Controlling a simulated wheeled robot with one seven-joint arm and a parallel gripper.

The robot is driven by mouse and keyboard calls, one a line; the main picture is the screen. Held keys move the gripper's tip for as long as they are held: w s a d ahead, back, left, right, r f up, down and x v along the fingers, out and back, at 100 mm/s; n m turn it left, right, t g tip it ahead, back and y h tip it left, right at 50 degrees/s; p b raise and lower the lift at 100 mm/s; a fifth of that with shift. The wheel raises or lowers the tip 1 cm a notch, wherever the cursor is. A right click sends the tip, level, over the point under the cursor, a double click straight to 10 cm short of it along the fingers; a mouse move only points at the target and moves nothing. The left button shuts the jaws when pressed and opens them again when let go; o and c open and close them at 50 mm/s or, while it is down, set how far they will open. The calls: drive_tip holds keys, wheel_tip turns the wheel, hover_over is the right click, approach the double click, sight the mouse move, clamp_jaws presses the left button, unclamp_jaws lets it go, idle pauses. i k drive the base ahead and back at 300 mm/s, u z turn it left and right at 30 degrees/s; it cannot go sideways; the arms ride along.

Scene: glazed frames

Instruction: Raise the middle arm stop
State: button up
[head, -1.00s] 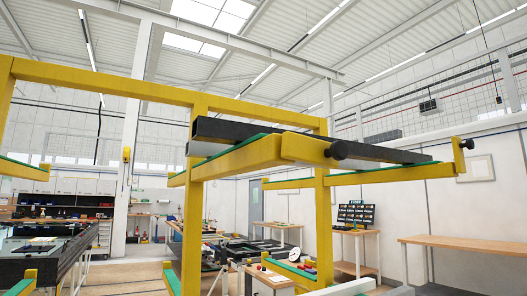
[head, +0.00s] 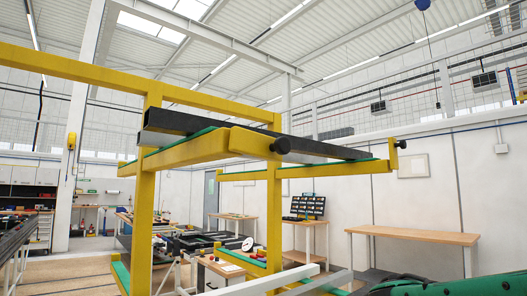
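A yellow rack (head: 149,200) with green-padded arms stands in front of me. A long dark profile (head: 230,139) lies across its upper arms. The farther upper arm (head: 334,168) ends at the right in a short upright yellow stop (head: 394,158) with a small black knob (head: 402,144). Lower arms show in part; one (head: 121,275) has green padding. I cannot tell which stop is the middle one. My gripper is not in view.
A wooden-topped table (head: 412,235) stands at the right by the wall. A bench with a dark bin panel (head: 307,206) stands behind the rack. A white bar (head: 262,285) crosses the bottom. A green shape (head: 450,286) fills the lower right corner.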

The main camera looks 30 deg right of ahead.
sight(245, 142)
drive_tip(key=k, duration=1)
drive_tip(key=z, duration=2.45)
drive_tip(key=k, duration=0.45)
drive_tip(key=u, duration=0.45)
